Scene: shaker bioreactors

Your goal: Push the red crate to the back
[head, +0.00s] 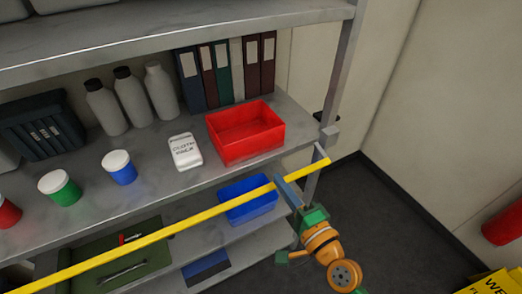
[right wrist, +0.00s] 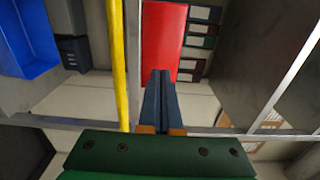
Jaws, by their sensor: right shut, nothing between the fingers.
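The red crate (head: 245,132) is an open, empty box on the middle shelf, near its right end and close to the front edge. In the right wrist view, the crate (right wrist: 164,35) is a red face beyond the fingertips. My right gripper (head: 280,181) is in front of the shelf, below and right of the crate, by the yellow bar. Its blue-grey fingers (right wrist: 160,76) are together and empty. In the head view they are apart from the crate. My left gripper is not in view.
Binders (head: 226,72) stand behind the crate, with some shelf surface between. A white box (head: 185,151) sits left of it. A yellow bar (head: 160,233) crosses in front of the shelf. A blue crate (head: 248,198) is on the shelf below. A shelf post (head: 340,80) stands right.

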